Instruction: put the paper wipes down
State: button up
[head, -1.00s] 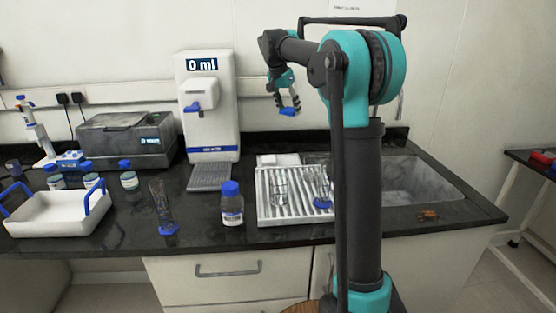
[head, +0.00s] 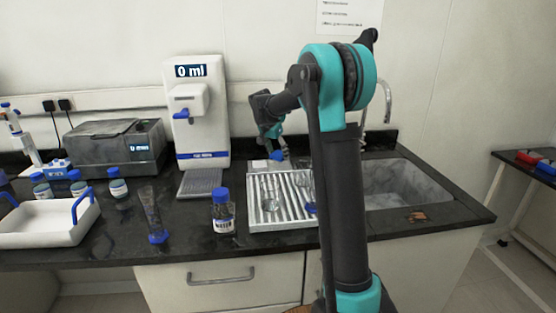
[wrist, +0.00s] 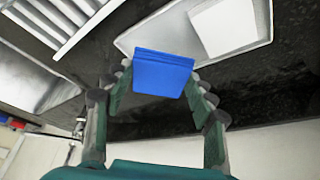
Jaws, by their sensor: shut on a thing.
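The paper wipes, seen as a small blue block (wrist: 163,74), are between the fingertips of my gripper (wrist: 165,85) in the wrist view. The gripper is shut on them. In the head view my gripper (head: 271,134) is low over the back of the counter, behind the ribbed drainer, and the blue wipes (head: 277,155) show at its tip. I cannot tell whether they touch anything below. In the wrist view a white tray (wrist: 130,43) with a white block (wrist: 222,26) lies beyond the wipes.
The white drainer (head: 258,222) holds glassware. The sink (head: 408,185) is right of it. A blue-capped bottle (head: 223,215), a cylinder with a blue base (head: 152,220) and the water dispenser (head: 198,120) stand to the left. A white tray with blue handles (head: 45,235) is far left.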

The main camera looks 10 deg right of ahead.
aim_at(277, 155)
jog(key=shift+f, duration=1.45)
jog(key=shift+f, duration=0.15)
jog(key=o, duration=1.3)
jog(key=v, duration=1.2)
jog(key=shift+r, duration=0.2)
